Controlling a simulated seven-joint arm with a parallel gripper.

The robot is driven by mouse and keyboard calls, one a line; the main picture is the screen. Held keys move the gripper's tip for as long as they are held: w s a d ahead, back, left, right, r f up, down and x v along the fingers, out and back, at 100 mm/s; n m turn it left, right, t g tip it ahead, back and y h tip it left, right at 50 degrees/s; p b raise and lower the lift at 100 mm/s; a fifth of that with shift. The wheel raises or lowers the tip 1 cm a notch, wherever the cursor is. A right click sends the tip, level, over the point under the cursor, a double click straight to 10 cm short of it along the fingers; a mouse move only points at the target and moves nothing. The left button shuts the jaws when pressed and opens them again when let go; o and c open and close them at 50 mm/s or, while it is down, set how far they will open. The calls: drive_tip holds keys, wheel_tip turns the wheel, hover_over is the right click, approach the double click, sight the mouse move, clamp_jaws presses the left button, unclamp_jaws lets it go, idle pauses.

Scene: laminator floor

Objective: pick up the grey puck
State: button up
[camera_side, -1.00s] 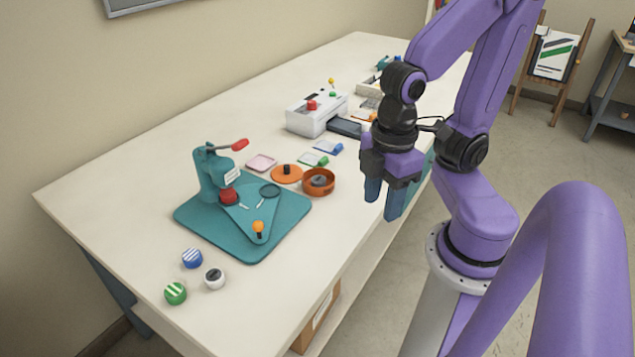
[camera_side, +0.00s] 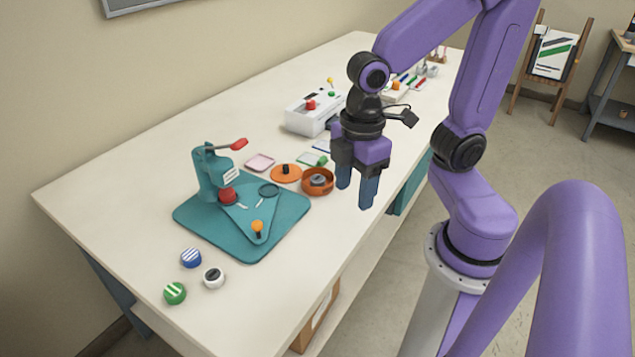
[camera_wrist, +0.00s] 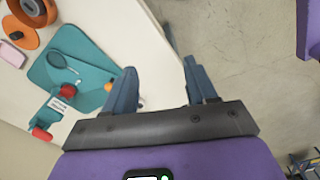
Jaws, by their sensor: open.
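A small grey puck (camera_side: 318,180) with a darker middle lies inside a round orange dish (camera_side: 331,189) on the table. In the wrist view the grey puck (camera_wrist: 31,7) is at the top left corner, partly cut off. My gripper (camera_side: 355,196) points down with its blue fingers apart and empty. It is to the right of the dish in the side view, near the table's front edge and above it. In the wrist view the fingers (camera_wrist: 160,75) show on both sides of the table edge, and nothing is between them.
A teal press (camera_side: 213,175) stands on a teal base (camera_side: 190,215) left of the dish. An orange lid (camera_side: 284,178) with a dark knob lies beside the dish. Blue (camera_side: 191,258), green (camera_side: 175,293) and white-and-black (camera_side: 213,278) pucks lie at the near corner. A white machine (camera_side: 308,118) stands behind.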

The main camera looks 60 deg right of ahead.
drive_tip(key=w+d, duration=0.2)
drive_tip(key=w, duration=0.6)
drive_tip(key=n, duration=0.3)
hover_over(317, 179)
wheel_tip(317, 179, down, 2)
wheel_tip(317, 179, down, 17)
drive_tip(key=shift+d+f, duration=0.1)
drive_tip(key=shift+f, duration=0.05)
drive_tip(key=c, duration=0.8)
drive_tip(key=shift+c, duration=0.2)
drive_tip(key=shift+r, duration=0.2)
